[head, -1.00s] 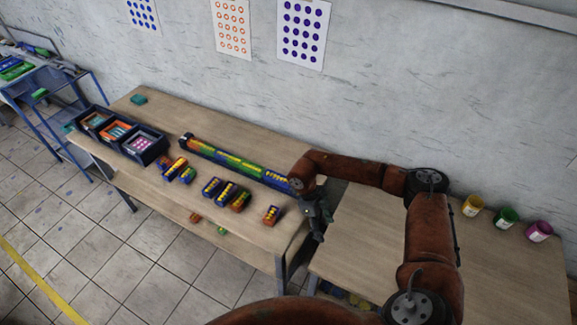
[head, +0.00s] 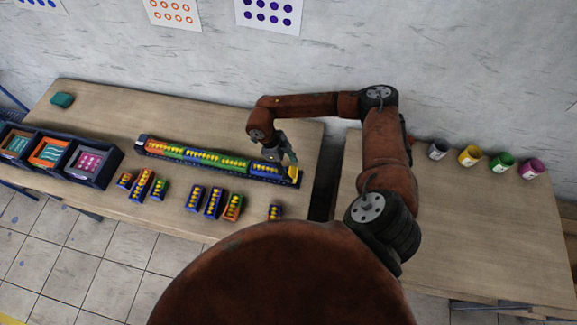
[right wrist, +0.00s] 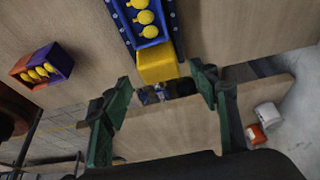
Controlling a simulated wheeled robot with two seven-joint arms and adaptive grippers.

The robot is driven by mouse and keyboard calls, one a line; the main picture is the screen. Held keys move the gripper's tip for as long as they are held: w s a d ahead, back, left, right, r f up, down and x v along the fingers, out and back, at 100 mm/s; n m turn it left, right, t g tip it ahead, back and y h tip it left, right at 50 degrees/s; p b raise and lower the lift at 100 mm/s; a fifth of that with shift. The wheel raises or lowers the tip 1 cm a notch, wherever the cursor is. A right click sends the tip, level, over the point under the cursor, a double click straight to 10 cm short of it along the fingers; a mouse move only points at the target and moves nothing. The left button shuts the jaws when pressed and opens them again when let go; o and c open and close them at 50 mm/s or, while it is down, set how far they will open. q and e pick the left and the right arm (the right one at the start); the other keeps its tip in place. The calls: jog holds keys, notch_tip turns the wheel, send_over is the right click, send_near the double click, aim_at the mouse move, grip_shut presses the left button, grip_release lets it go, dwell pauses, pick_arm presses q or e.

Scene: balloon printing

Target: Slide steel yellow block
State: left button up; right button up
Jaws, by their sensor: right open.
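The yellow block (right wrist: 158,63) sits at the end of the long blue rail (right wrist: 123,22) in the right wrist view. In the head view the yellow block (head: 294,174) is at the right end of the rail (head: 215,163), which holds coloured pieces with yellow pegs. My right gripper (right wrist: 160,95) is open and empty, its green fingers on either side of the space just before the block. In the head view my right gripper (head: 288,157) hangs over the rail's right end. Whether a finger touches the block cannot be told. My left gripper is not in view.
Several small coloured blocks (head: 213,202) lie along the table's front part. Dark bins with patterned cards (head: 92,162) stand at the left. Paint cans (head: 469,156) stand on the right table (head: 465,230), beyond a gap. A teal block (head: 62,99) lies at the back left.

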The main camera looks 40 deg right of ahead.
aim_at(293, 171)
jog(key=shift+s+d+f, duration=0.15)
jog(key=shift+s+f, duration=0.25)
jog(key=shift+s, duration=0.2)
jog(key=shift+s+d+f, duration=0.15)
jog(key=shift+s+f, duration=0.25)
jog(key=shift+s, duration=0.2)
jog(key=shift+w+f, duration=1.1)
jog(key=shift+f, duration=0.1)
jog(key=shift+s+d+r, duration=0.15)
jog(key=shift+s, duration=0.3)
jog(key=shift+c, duration=0.4)
jog(key=shift+s+r, duration=0.15)
jog(key=shift+s, duration=0.05)
jog(key=shift+c, duration=1)
jog(key=shift+w+f, duration=0.25)
jog(key=shift+w, duration=0.2)
jog(key=c, duration=0.5)
jog(key=shift+s+r, duration=0.15)
jog(key=shift+s, duration=0.05)
jog(key=shift+c, duration=2.2)
grip_shut()
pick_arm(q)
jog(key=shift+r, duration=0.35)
